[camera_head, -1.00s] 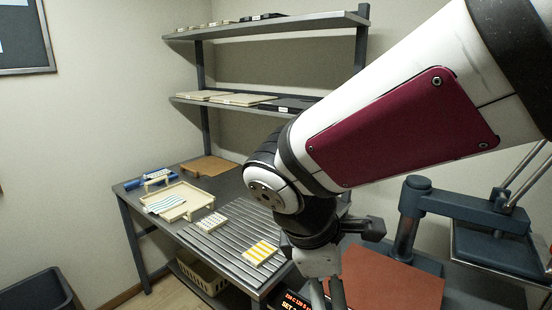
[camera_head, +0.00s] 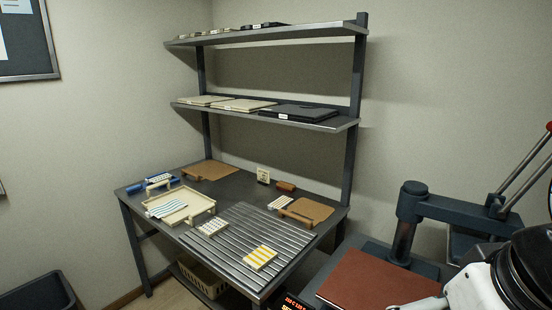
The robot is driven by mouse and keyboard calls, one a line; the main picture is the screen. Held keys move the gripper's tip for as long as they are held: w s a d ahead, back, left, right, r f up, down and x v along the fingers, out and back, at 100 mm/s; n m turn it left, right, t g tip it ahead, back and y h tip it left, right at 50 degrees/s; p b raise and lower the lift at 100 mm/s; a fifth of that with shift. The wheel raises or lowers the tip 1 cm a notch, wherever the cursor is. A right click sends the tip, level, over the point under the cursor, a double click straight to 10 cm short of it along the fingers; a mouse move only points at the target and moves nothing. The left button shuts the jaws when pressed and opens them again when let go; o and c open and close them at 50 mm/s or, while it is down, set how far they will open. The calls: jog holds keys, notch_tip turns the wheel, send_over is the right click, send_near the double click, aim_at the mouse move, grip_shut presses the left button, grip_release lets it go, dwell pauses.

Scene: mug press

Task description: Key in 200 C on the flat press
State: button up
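The flat press stands at the lower right, with a dark blue-grey post and swing arm (camera_head: 408,225) and a reddish-brown flat pad (camera_head: 372,284). Its control display (camera_head: 290,302) shows at the bottom edge, with red characters above orange ones. The display is cut off by the frame, and its reading is too small to make out. No keys can be seen. White and black parts of my arm fill the lower right corner, in front of the press's right side. My gripper's fingers are not in view.
A dark table with a ribbed mat (camera_head: 230,254) stands left of the press, holding a cream tray (camera_head: 190,222), a yellow-striped piece (camera_head: 260,257) and brown boards. Two shelves (camera_head: 330,123) rise behind. A dark bin (camera_head: 38,292) stands at lower left.

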grip_shut()
dwell(1.4)
